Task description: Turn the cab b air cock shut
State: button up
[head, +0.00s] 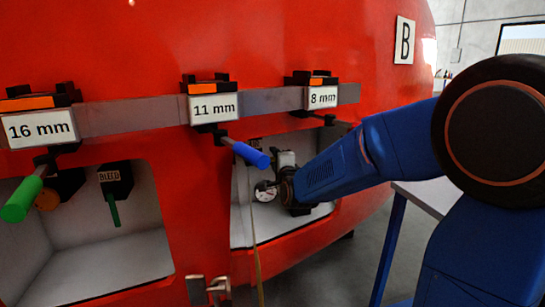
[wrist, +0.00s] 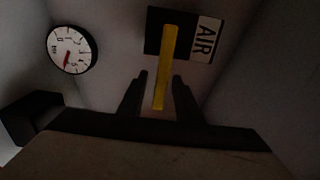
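The air cock shows in the wrist view as a yellow lever handle (wrist: 168,60) on a black block, beside a label reading AIR (wrist: 207,40). The handle points down the picture from the block toward my gripper. My gripper (wrist: 160,75) is open, with one dark finger on each side of the handle's lower end. Gaps show on both sides, so it does not look gripped. In the head view my blue arm reaches into the right recess (head: 242,215) of the red nosecone, under the B plate (head: 404,40). The fingers and yellow handle cannot be made out there.
A round gauge (wrist: 73,50) is on the recess wall, left of the lever in the wrist view. Recess walls are close around my gripper. A blue-handled tool (head: 250,154) sticks out above the recess. A table (head: 425,194) stands at right.

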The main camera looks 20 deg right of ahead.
jog(key=shift+w, duration=1.3)
grip_shut()
jog(key=shift+a+f, duration=0.1)
